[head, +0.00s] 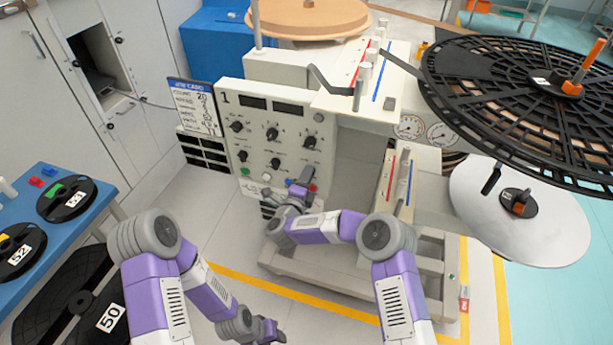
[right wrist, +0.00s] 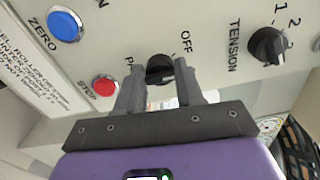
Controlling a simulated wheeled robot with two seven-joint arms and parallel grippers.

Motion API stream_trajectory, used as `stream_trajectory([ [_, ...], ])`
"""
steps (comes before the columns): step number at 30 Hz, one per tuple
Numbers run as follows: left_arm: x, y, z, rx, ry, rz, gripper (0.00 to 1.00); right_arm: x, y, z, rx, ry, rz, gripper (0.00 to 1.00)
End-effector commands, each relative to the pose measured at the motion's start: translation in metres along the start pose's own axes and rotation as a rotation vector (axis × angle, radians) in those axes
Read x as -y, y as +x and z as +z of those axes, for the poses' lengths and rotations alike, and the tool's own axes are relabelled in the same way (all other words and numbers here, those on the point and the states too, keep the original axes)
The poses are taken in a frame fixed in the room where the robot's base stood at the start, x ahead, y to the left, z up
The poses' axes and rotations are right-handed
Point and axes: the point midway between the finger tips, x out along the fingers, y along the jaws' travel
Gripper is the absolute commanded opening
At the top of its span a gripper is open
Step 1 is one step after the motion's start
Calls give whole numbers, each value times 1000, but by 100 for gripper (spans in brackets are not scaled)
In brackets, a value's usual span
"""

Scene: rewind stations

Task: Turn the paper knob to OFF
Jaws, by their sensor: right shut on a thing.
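The paper knob (right wrist: 160,68) is a small black knob on the pale panel, beside the lettering OFF (right wrist: 186,43) and a partly covered label starting with "PA". My right gripper (right wrist: 159,82) has its two fingers on either side of the knob and is shut on it. I cannot make out which way its pointer faces. In the head view my right gripper (head: 300,184) is at the lower right of the control panel (head: 256,135) and hides the knob. My left gripper (head: 270,331) hangs low near the bottom edge, away from the panel; its jaw opening is unclear.
Close to the right gripper are a red STOP button (right wrist: 103,86), a blue ZERO button (right wrist: 65,26) and the TENSION knob (right wrist: 267,45). A black slotted reel (head: 480,90) and a pale disc (head: 540,222) stand at right. A blue table (head: 62,178) with reels is at left.

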Motion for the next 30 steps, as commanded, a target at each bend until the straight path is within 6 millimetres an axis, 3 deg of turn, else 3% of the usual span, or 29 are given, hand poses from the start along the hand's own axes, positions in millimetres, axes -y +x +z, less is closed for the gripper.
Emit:
stream_trajectory([
  [15,-3,-8,0,0,0,0,43,0,0,0,0,-421,-2,6],
  [30,-4,-10,0,0,0,0,43,-1,0,0,-1,-560,0,6],
])
